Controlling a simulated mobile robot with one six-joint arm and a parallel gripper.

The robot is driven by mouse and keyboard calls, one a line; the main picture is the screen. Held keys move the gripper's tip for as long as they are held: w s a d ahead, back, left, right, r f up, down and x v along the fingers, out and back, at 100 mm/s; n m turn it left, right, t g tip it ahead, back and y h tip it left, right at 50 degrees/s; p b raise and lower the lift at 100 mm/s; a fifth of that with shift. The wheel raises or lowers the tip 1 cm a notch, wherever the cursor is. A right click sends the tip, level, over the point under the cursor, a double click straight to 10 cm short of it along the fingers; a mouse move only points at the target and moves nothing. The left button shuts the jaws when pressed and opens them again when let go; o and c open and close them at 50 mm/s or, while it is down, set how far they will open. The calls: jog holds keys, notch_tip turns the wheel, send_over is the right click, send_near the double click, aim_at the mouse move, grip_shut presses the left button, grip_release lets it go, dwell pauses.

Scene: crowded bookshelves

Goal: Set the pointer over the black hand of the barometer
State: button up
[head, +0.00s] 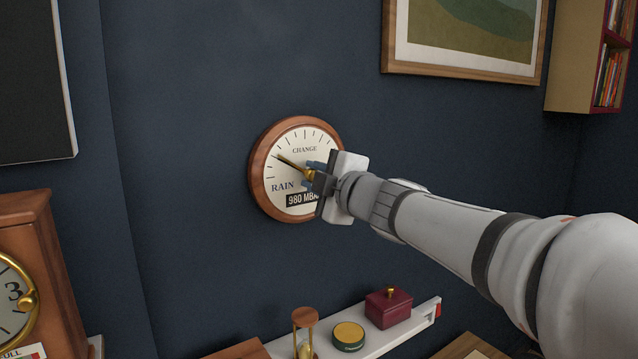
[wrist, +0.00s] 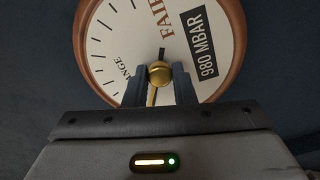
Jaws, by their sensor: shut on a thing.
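The barometer (head: 268,192) hangs on the dark blue wall, with a round wooden rim and a cream dial. My gripper (head: 312,176) is at the dial's centre, its blue fingers shut on the brass knob (wrist: 159,73) of the pointer. The brass pointer (head: 293,164) reaches to the upper left, between RAIN and CHANGE; its arm also shows below the knob in the wrist view (wrist: 151,97). A short black end of a hand (wrist: 162,53) sticks out on the knob's opposite side. In the head view dark and brass lie close together along the pointer; I cannot tell their exact overlap. My gripper hides the dial's right side.
A white shelf (head: 385,340) below carries an hourglass (head: 304,335), a green-and-yellow tin (head: 348,336) and a red box (head: 388,308). A wooden clock (head: 35,235) stands at left. A framed picture (head: 465,68) hangs above my arm. The wall left of the barometer is bare.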

jog(key=shift+n, duration=0.6)
jog(key=o, duration=0.9)
jog(key=shift+o, duration=0.2)
jog(key=v, duration=0.7)
jog(key=shift+s+d, duration=0.25)
jog(key=shift+s, duration=0.05)
